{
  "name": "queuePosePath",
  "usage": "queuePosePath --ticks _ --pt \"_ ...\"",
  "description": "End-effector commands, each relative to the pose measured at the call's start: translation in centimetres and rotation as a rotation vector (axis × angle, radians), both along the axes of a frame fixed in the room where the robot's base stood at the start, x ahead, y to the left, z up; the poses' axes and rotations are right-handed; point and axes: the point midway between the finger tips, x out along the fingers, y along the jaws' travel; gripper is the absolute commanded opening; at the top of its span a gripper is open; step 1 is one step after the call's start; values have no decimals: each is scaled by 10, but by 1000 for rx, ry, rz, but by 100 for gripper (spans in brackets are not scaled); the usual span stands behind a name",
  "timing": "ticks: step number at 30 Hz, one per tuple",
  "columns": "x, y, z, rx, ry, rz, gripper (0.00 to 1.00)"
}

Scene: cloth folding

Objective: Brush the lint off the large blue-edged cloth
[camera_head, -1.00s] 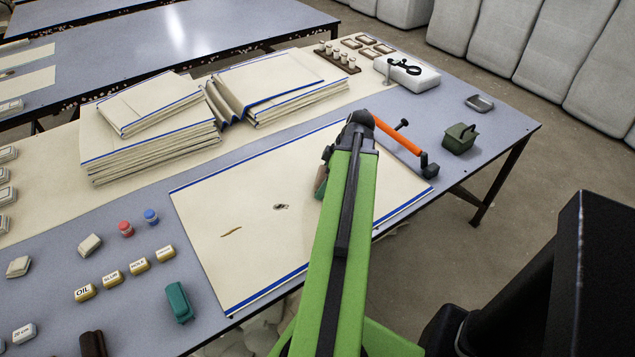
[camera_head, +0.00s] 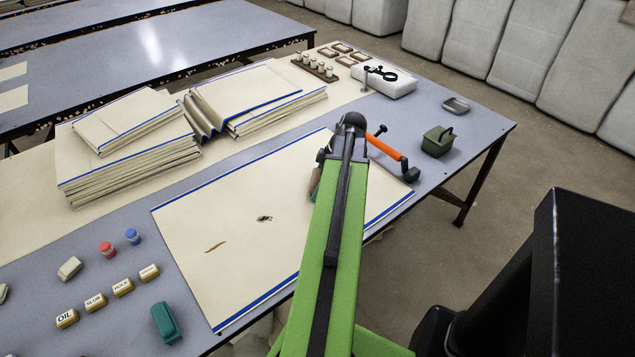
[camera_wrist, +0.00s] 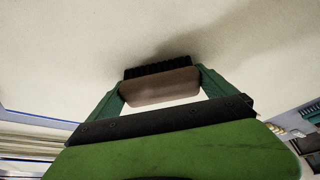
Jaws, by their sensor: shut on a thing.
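The large cream cloth (camera_head: 290,170) with blue edges lies flat on the grey table. A small dark speck (camera_head: 265,218) and a thin brown strip (camera_head: 215,247) lie on it, left of my arm. My gripper (camera_wrist: 160,82) is shut on a brush (camera_wrist: 160,90) with a brown back and black bristles. In the wrist view the bristles face the cloth (camera_wrist: 90,45), with a shadow beside them. I cannot tell if they touch it. In the head view my arm hides most of the gripper and brush, which are over the cloth's right part.
Stacked folded cloths (camera_head: 130,150) stand behind the cloth. Labelled blocks (camera_head: 95,302) and a teal block (camera_head: 166,322) lie at the left. An orange-handled tool (camera_head: 385,149) and a dark green box (camera_head: 438,141) are at the right.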

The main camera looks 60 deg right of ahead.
Motion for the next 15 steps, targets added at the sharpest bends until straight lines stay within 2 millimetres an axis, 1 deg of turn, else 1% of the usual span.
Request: queuePosePath --ticks 15 --pt "0 0 58 0 0 0 57"
